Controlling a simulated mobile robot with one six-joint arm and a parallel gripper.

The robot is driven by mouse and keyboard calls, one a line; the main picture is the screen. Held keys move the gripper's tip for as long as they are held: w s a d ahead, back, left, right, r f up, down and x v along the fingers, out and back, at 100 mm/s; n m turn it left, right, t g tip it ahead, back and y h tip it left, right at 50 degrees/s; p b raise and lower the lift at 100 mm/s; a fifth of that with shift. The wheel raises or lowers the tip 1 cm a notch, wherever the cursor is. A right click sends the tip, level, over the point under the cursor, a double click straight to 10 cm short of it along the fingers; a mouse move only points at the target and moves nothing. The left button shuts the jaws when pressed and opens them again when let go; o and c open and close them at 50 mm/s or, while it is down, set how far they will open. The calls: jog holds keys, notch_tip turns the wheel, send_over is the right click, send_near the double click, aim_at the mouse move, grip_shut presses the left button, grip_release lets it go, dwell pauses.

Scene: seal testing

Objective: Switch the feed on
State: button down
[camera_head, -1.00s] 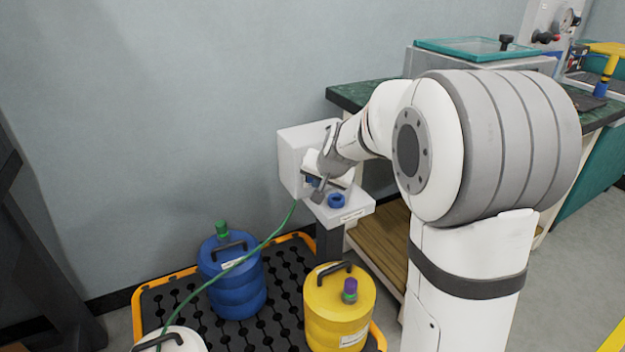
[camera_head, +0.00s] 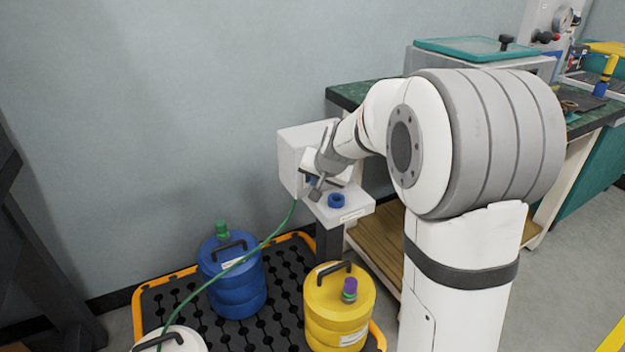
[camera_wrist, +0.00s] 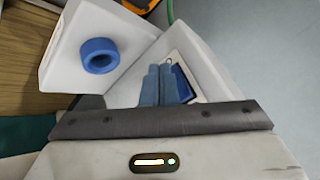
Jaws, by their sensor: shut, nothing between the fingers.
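The feed unit is a white box (camera_head: 292,160) on a dark post against the wall, with a white shelf (camera_head: 352,211) in front that holds a blue ring (camera_head: 337,200). The ring also shows in the wrist view (camera_wrist: 99,56). My gripper (camera_head: 316,192) is at the front of the box, just left of the ring. In the wrist view its two fingers (camera_wrist: 160,72) are together and empty, over the white housing. A dark blue part in a pale frame (camera_wrist: 184,83) shows right beside the fingers. Whether they touch it, and its switch position, I cannot tell.
Below stand a blue jug (camera_head: 233,285), a yellow jug (camera_head: 338,315) and a white jug (camera_head: 170,341) on a black tray with an orange rim (camera_head: 150,284). A green hose (camera_head: 268,243) runs from the box to the white jug. A green-topped bench (camera_head: 347,96) is behind my arm.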

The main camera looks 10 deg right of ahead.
jog(key=shift+s, duration=0.1)
jog(key=shift+s+d+b, duration=0.25)
jog(key=shift+s+b, duration=0.1)
jog(key=shift+s, duration=0.25)
jog(key=shift+s+d+b, duration=0.2)
jog(key=shift+s+b, duration=0.1)
jog(key=shift+s, duration=0.25)
jog(key=s, duration=0.2)
jog(key=s+d+b, duration=0.1)
jog(key=shift+s+r, duration=0.35)
